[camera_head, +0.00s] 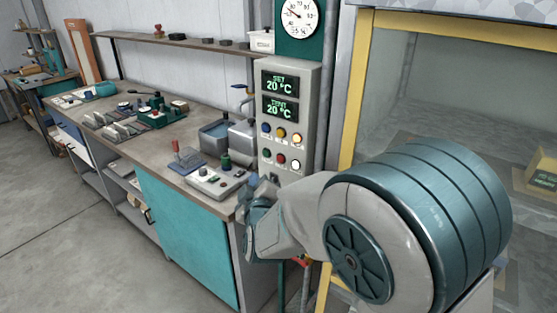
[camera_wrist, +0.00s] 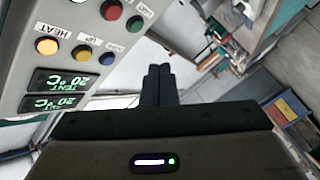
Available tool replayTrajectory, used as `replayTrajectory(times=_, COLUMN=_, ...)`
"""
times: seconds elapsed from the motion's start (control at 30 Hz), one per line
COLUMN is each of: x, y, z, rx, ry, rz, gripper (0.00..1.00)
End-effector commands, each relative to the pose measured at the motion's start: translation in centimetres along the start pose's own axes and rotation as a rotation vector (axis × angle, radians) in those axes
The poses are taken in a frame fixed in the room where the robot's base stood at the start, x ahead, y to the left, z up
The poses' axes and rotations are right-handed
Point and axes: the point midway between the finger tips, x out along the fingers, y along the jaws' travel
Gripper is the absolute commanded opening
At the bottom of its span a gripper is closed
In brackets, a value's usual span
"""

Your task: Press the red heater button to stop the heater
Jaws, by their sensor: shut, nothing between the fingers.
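The grey control panel (camera_head: 310,110) stands on the bench's right end, with green displays reading 20 °C. Its red button (camera_head: 281,159) is in the middle of the lower row, between a green button (camera_head: 265,153) and a white one (camera_head: 296,164). In the wrist view the panel is upside down at the left, and the red button (camera_wrist: 111,9) is at the top edge. A bright yellow button (camera_wrist: 46,46) there sits by a HEAT label. My gripper (camera_wrist: 158,70) is shut and empty, to the right of the buttons in the wrist view, apart from them.
The bench (camera_head: 180,170) left of the panel carries a small control box (camera_head: 215,180), grey containers (camera_head: 215,136) and tools. A yellow-framed booth (camera_head: 360,80) stands right of the panel. Grey floor is clear at the lower left.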

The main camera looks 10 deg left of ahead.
Motion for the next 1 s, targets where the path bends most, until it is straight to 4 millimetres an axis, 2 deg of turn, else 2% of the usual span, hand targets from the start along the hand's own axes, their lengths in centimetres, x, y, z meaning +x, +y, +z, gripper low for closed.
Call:
replayTrajectory(times=0.3, x=3.1, y=2.4, z=2.5, rx=0.0, ry=-0.004, rz=0.001, gripper=0.0)
replayTrajectory(times=0.5, x=4.7, y=3.2, z=3.6, rx=0.001, ry=-0.002, rz=0.001, gripper=0.0)
replayTrajectory(times=1.0, x=5.3, y=3.9, z=4.0, rx=0.0, ry=-0.002, rz=-0.001, gripper=0.0)
